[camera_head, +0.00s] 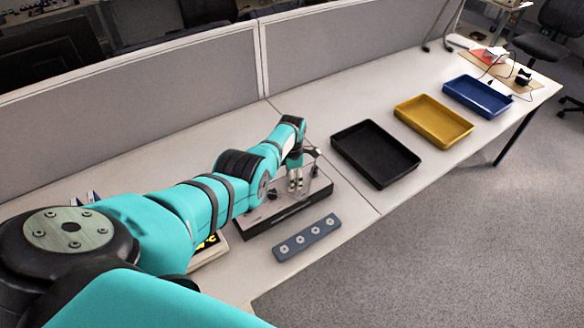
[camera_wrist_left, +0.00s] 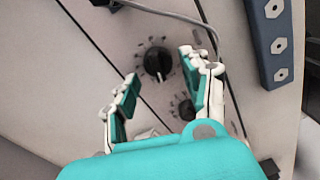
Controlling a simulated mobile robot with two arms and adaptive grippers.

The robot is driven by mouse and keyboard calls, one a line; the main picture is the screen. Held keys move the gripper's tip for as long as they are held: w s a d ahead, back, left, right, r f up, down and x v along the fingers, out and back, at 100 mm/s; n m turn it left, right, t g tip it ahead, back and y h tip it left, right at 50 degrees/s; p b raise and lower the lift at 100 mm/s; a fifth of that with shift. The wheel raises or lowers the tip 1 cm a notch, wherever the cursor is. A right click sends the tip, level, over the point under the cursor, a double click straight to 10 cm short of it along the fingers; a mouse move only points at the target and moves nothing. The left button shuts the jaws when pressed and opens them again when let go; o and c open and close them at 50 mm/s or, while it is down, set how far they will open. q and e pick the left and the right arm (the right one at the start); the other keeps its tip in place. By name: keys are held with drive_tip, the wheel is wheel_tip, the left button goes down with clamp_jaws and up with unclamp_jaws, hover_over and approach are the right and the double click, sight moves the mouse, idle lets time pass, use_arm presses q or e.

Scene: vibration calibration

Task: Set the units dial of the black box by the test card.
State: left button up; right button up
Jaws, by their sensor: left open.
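The black box (camera_head: 285,210) lies on the table, with a grey top face and dark sides; my left arm hides part of it. In the left wrist view its face (camera_wrist_left: 130,28) carries a large black dial (camera_wrist_left: 157,62) with tick marks and a smaller dark knob (camera_wrist_left: 185,108). I cannot read which is the units dial. My left gripper (camera_head: 295,183) is over the box, fingers down. In the wrist view its open fingers (camera_wrist_left: 160,72) stand on either side of the large dial, apart from it. A dark panel with yellow marks (camera_head: 208,243), perhaps the test card, is mostly hidden by my arm.
A blue-grey strip with several hex nuts (camera_head: 307,238) lies in front of the box. Black (camera_head: 375,183), yellow (camera_head: 433,140) and blue (camera_head: 477,109) trays stand to the right. A grey cable (camera_wrist_left: 165,12) crosses near the dial. Grey partitions (camera_head: 150,108) line the back.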

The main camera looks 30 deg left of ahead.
use_arm(q)
wheel_tip(320, 180, up, 12)
idle(0.6)
